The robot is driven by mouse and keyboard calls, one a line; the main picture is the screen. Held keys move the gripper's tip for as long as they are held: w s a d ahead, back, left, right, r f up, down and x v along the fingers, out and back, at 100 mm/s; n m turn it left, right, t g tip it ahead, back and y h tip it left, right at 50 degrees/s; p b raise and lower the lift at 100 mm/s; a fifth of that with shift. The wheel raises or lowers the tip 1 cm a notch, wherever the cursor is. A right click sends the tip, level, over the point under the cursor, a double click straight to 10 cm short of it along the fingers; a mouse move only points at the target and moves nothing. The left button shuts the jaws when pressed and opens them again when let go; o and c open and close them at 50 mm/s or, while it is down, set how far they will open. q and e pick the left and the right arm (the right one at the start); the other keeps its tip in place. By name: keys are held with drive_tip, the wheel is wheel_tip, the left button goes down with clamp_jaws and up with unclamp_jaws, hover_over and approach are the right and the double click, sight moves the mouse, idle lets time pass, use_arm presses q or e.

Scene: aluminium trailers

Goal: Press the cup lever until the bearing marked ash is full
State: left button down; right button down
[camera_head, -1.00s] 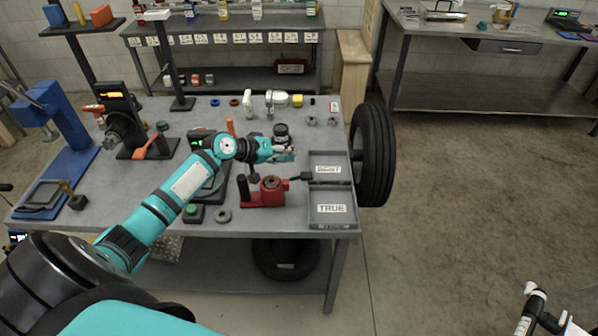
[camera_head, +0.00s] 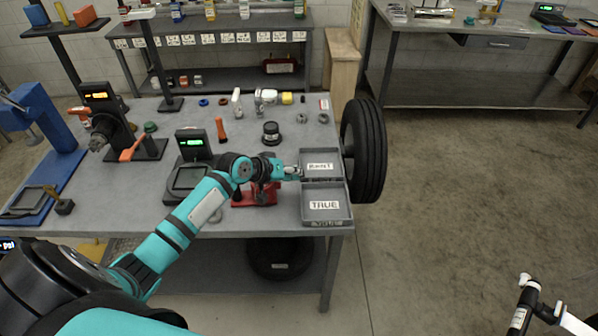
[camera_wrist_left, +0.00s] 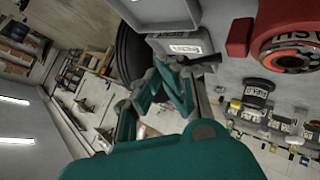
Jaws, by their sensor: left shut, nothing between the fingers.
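The red cup device (camera_head: 262,198) stands near the table's front edge, mostly hidden behind my left arm in the head view. In the left wrist view its red body (camera_wrist_left: 239,38) is at the top right, with a bearing ring marked "ASH" (camera_wrist_left: 290,57) on top, cut by the frame. The black lever end (camera_wrist_left: 209,60) sticks out beside my fingers; I cannot tell whether they touch. My left gripper (camera_head: 293,172) is shut and empty, between the device and the grey trays. Its fingers also show in the left wrist view (camera_wrist_left: 168,70). How full the bearing is cannot be seen.
Two grey trays, one labelled "TRUE" (camera_head: 325,220) and one behind it (camera_head: 335,180), lie right of my gripper. A tyre (camera_head: 364,150) stands at the table's right edge. A dark jar (camera_head: 271,133) and a scale with a green display (camera_head: 194,143) stand behind my arm.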

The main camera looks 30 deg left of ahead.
use_arm(q)
drive_tip(key=d+f+t+y+b, duration=0.2)
drive_tip(key=d+y+b, duration=0.3)
drive_tip(key=d, duration=0.3)
drive_tip(key=s+a+r+n+y+b, duration=0.1)
drive_tip(key=s+r+n+y+b, duration=0.1)
drive_tip(key=s+r+y, duration=0.3)
wheel_tip(320, 180, up, 3)
drive_tip(key=y+b, duration=0.1)
drive_tip(key=y, duration=0.1)
drive_tip(key=shift+a+r+y, duration=0.2)
drive_tip(key=shift+a+y, duration=0.15)
drive_tip(key=shift+y, duration=0.05)
drive_tip(key=p+x, duration=0.1)
drive_tip(key=x, duration=0.2)
drive_tip(key=p+x, duration=0.1)
drive_tip(key=x, duration=0.2)
drive_tip(key=p+x, duration=0.1)
drive_tip(key=x, duration=0.3)
drive_tip(key=shift+w+a+r, duration=0.1)
drive_tip(key=shift+w+r, duration=0.05)
drive_tip(key=shift+r, duration=0.1)
wheel_tip(320, 180, down, 3)
drive_tip(key=shift+f+p, duration=0.35)
drive_tip(key=shift+f, duration=0.3)
